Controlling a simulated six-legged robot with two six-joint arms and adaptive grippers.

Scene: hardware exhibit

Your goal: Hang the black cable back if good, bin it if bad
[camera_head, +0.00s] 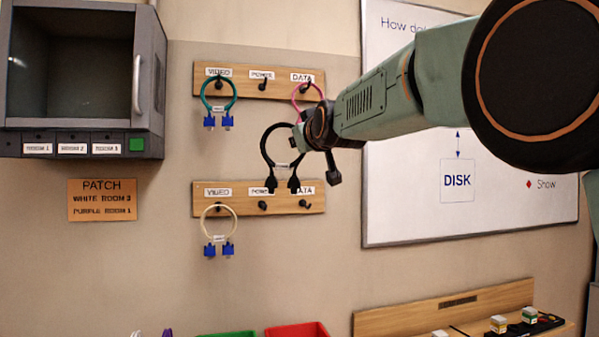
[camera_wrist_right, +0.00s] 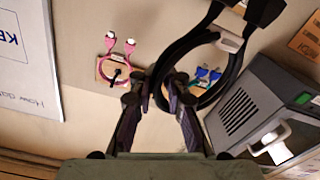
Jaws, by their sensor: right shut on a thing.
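The black cable (camera_head: 265,146) is a loop with two black plugs hanging down and a small white label. My right gripper (camera_head: 303,132) is shut on the loop's upper right side, in front of the wall between the two hook boards. In the right wrist view the black cable (camera_wrist_right: 187,42) passes between the fingertips of the right gripper (camera_wrist_right: 155,92). The upper board (camera_head: 240,87) has an empty POWER hook (camera_head: 263,83). The lower board (camera_head: 240,191) has empty POWER and DATA hooks. A red bin (camera_head: 297,330) shows at the bottom edge. My left gripper is not in view.
A teal cable (camera_head: 233,99) and a pink cable (camera_head: 298,96) hang on the upper board, a cream cable (camera_head: 204,222) on the lower. A green bin (camera_head: 226,333) is beside the red one. A grey cabinet (camera_head: 150,75) and an orange PATCH sign (camera_head: 102,213) are at left.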

